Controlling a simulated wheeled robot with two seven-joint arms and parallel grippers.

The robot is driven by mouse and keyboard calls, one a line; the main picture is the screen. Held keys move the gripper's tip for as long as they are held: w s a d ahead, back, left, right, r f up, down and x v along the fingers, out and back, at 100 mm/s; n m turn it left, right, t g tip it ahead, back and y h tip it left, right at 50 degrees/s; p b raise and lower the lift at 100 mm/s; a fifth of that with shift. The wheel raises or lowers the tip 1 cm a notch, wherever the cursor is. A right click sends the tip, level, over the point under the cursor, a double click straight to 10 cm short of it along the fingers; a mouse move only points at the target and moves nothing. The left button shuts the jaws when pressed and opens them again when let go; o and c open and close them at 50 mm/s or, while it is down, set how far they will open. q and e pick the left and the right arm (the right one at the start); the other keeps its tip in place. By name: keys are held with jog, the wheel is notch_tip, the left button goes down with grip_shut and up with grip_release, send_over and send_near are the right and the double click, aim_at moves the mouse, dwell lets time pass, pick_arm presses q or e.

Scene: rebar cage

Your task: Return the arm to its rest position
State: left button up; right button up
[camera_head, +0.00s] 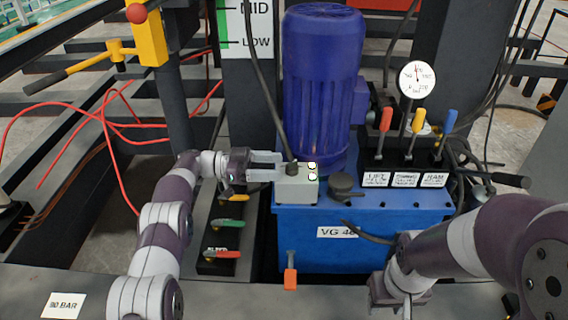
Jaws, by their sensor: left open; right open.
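My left gripper (268,166) is open, with its fingers pointing right, right beside a small grey box (297,188) with two lit buttons. I cannot tell whether the fingers touch the box or the black stem on it. My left arm comes in from the lower left and reaches up past the lever panel. My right gripper (398,297) is low at the lower right, in front of the blue tank (300,250), and points down; its fingertips are partly hidden by the picture angle. My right arm comes in from the right edge.
A blue motor (322,85) stands on the tank behind the box. Levers with red, yellow and blue handles (417,122) and a gauge (417,79) stand at right. A panel of coloured levers (226,225) is beside my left arm. Red hoses (110,118) hang at left.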

pick_arm(q)
jog(key=a, duration=0.3)
jog(key=shift+a, duration=0.25)
